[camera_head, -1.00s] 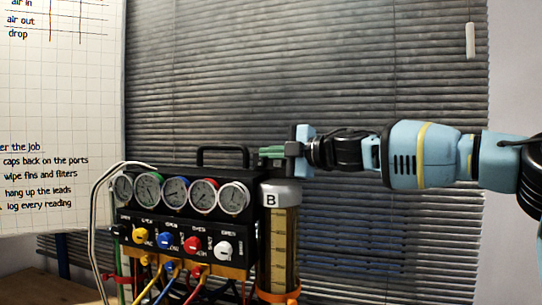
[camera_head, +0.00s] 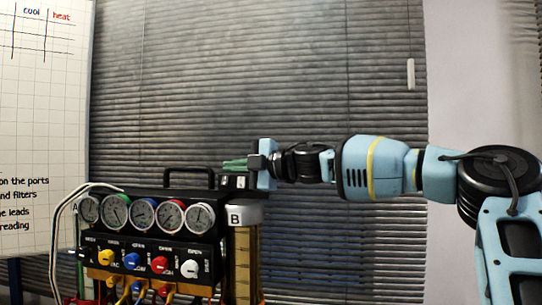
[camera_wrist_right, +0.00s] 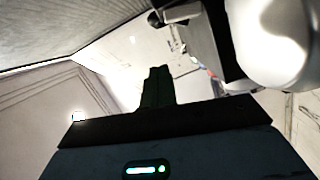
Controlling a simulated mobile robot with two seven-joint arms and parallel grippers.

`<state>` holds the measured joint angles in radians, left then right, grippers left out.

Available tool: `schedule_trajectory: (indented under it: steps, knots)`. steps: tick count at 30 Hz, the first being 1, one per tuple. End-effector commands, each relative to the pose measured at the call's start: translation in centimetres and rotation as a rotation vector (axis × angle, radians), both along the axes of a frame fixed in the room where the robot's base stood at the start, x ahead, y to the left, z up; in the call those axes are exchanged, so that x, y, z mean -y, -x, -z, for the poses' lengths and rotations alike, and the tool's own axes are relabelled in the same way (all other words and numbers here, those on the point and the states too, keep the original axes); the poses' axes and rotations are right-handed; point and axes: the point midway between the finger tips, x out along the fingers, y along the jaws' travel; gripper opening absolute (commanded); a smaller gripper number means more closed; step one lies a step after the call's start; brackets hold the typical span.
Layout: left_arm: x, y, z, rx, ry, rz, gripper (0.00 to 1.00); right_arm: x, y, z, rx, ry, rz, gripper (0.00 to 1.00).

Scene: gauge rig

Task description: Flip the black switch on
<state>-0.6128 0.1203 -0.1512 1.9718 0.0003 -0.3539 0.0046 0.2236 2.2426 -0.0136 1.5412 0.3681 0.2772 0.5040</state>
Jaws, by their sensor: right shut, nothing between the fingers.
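The gauge rig (camera_head: 150,195) is a black box with a row of round dials and coloured knobs. A small black panel with pale marks (camera_head: 233,183) stands at its top right, just below my fingertips. It looks like a switch panel, but I cannot tell the black switch or its position. My right gripper (camera_head: 236,164) is shut and empty, its green fingers pointing left above that panel. I cannot tell whether they touch it. In the right wrist view the shut fingers (camera_wrist_right: 158,88) show dark. My left gripper is out of view.
A white-capped cylinder marked B (camera_head: 244,212) stands at the rig's right; a large white rounded thing (camera_wrist_right: 275,45) fills the wrist view's upper right. A black carry handle (camera_head: 190,172) rises left of my fingers. Blinds (camera_head: 330,80) hang behind. A whiteboard (camera_head: 40,120) is at left.

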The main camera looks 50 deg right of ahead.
Motion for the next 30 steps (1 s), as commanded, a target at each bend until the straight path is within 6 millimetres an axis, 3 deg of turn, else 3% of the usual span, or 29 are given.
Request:
schedule_trajectory:
  steps: [1,13,21,30]
  knots:
    - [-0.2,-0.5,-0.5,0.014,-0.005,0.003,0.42,0.2,0.9,-0.8,0.009,-0.001,0.001,0.0]
    - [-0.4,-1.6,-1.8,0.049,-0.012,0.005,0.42,2.1,8.0,-1.7,0.008,0.0,0.0,0.0]
    - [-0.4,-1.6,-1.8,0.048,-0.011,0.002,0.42,2.7,9.5,-1.5,-0.001,0.001,-0.001,0.0]
    - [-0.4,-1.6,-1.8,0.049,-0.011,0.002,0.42,2.7,9.7,-1.5,-0.001,0.0,-0.001,0.0]
